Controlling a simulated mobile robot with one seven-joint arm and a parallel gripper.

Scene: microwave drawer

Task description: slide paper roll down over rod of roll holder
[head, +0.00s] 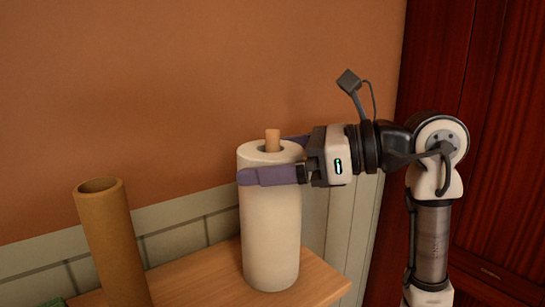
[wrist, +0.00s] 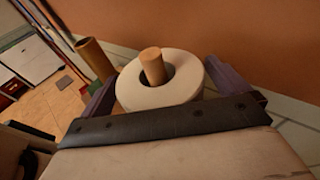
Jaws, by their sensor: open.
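The white paper roll (head: 271,235) stands upright on the wooden surface in the head view, around the rod (head: 272,140) of the roll holder. The light wooden rod tip sticks up out of the roll's core. In the wrist view the roll (wrist: 135,95) shows from above with the rod (wrist: 152,65) through its hole. The holder's base is hidden. My gripper (head: 270,160) is open, with one purple finger on each side of the roll near its top. I cannot tell whether the fingers touch the paper.
A brown cardboard tube (head: 108,240) stands upright to the left of the roll. The wooden surface (head: 318,283) ends just right of the roll. An orange wall (head: 180,90) is close behind, and a dark red wooden panel (head: 510,150) is at the right.

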